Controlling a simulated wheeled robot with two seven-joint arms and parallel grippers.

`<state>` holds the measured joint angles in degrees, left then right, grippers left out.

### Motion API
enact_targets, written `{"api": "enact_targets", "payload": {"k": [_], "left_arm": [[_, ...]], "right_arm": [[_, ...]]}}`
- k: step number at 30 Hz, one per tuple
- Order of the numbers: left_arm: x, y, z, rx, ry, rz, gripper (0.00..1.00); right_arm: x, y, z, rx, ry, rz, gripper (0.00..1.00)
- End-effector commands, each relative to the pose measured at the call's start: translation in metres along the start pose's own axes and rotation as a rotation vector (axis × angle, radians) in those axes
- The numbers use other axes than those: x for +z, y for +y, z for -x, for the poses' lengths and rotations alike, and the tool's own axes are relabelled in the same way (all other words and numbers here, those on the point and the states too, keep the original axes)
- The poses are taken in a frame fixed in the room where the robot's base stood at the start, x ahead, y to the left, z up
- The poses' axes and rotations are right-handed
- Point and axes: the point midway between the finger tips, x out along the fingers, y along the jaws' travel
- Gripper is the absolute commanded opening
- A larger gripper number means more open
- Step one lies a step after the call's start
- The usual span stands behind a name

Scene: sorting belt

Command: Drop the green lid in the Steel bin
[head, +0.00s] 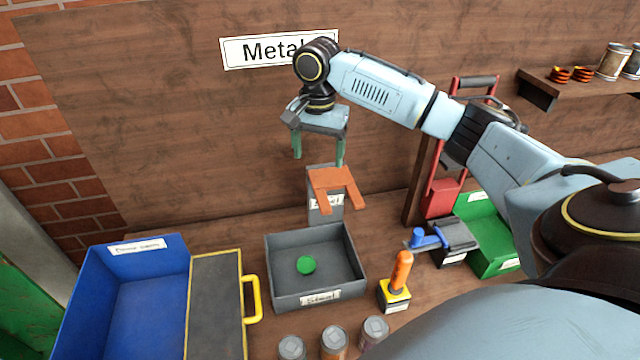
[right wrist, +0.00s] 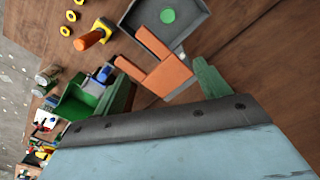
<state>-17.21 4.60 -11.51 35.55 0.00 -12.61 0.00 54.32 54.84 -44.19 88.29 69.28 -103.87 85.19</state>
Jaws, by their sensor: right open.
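The green lid (head: 306,265) is a small round disc that shows inside the grey Steel bin (head: 354,243), on or just over its floor. The lid (right wrist: 168,16) and the bin (right wrist: 196,34) also show at the top of the right wrist view. My right gripper (head: 318,160) is open and empty, its green fingers pointing down, above and behind the bin and apart from the lid. My left gripper is not in view.
An orange forked piece (head: 337,188) sits at a grey labelled stand (head: 325,212) behind the bin, below my right gripper. A blue bin (head: 150,300) is at left, a green bin (head: 490,235) at right. An orange-handled tool (head: 401,272) and several cans (head: 334,342) stand near the Steel bin.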

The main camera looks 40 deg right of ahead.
Motion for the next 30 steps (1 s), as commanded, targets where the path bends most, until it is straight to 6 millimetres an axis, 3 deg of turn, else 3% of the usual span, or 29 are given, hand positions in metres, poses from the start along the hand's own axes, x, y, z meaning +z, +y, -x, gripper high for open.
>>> {"api": "enact_targets", "payload": {"k": [6,12,30], "left_arm": [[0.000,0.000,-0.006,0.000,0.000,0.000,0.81],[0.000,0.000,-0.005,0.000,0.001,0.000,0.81],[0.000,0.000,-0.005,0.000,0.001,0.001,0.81]], "right_arm": [[0.000,-0.001,0.048,-0.004,0.002,0.000,0.75],[0.000,0.000,0.073,-0.001,0.000,0.000,0.75],[0.000,0.000,0.078,0.001,0.000,0.000,0.75]]}}
